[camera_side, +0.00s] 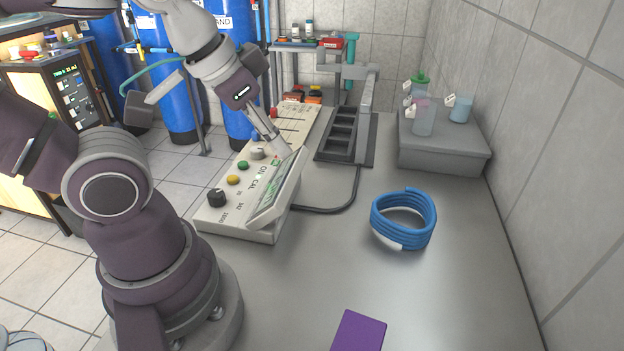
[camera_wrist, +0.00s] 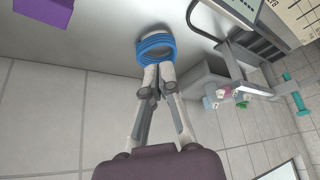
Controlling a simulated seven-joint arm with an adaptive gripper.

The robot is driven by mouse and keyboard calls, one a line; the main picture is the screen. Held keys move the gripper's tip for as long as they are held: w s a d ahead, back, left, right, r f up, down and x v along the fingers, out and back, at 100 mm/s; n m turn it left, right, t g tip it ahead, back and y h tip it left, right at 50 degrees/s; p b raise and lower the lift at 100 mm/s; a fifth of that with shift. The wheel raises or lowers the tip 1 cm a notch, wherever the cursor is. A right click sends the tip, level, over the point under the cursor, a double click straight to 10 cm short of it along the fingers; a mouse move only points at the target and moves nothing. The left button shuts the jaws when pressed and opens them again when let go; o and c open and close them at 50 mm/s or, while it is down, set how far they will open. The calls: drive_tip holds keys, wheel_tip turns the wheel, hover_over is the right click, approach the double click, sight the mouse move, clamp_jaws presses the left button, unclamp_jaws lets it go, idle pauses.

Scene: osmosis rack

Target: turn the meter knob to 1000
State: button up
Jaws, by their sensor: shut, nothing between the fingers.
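The meter (camera_side: 232,222) is a pale box on the bench with a tilted display (camera_side: 274,190). A dark knob (camera_side: 216,198) sits at its front left, beside printed marks that include 1000. A grey knob (camera_side: 258,153) sits at the far end of the same row. My gripper (camera_side: 277,146) is shut and empty, with its tips close to the top of the display and right of the grey knob. I cannot tell whether they touch the meter. In the wrist view my shut gripper (camera_wrist: 155,73) shows at centre, and no knob is visible there.
A yellow button (camera_side: 233,180) and green button (camera_side: 243,165) lie between the knobs. A blue coil (camera_side: 403,218) and purple block (camera_side: 358,331) lie on the bench. A dark rack (camera_side: 341,158) and grey box with bottles (camera_side: 443,145) stand behind. The right front of the bench is clear.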

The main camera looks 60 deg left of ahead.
sight(215, 192)
drive_tip(key=shift+o, duration=1)
drive_tip(key=shift+a, duration=0.2)
drive_tip(key=o, duration=0.6)
drive_tip(key=a+f+n+g, duration=0.1)
drive_tip(key=a+n, duration=0.2)
drive_tip(key=a+f+n+g, duration=0.1)
drive_tip(key=a+n, duration=0.2)
drive_tip(key=a+f+n+g+y, duration=0.1)
drive_tip(key=a+n, duration=0.2)
drive_tip(key=a, duration=0.1)
drive_tip(key=shift+s+f+n, duration=0.1)
drive_tip(key=shift+f+n, duration=0.05)
drive_tip(key=shift+n, duration=0.15)
drive_tip(key=shift+o, duration=1.4)
drive_tip(key=s+a+f+n+g+h, duration=0.1)
drive_tip(key=s+a+f+n+g, duration=0.1)
drive_tip(key=a+n, duration=0.4)
drive_tip(key=s+a+f, duration=0.1)
drive_tip(key=s, duration=0.1)
drive_tip(key=shift+s+f+n+g, duration=0.3)
drive_tip(key=shift+f+n, duration=0.05)
drive_tip(key=shift+n, duration=0.05)
wheel_tip(215, 192, down, 9)
drive_tip(key=shift+s+f, duration=0.15)
drive_tip(key=shift+f, duration=0.65)
drive_tip(key=shift+c, duration=0.3)
clamp_jaws()
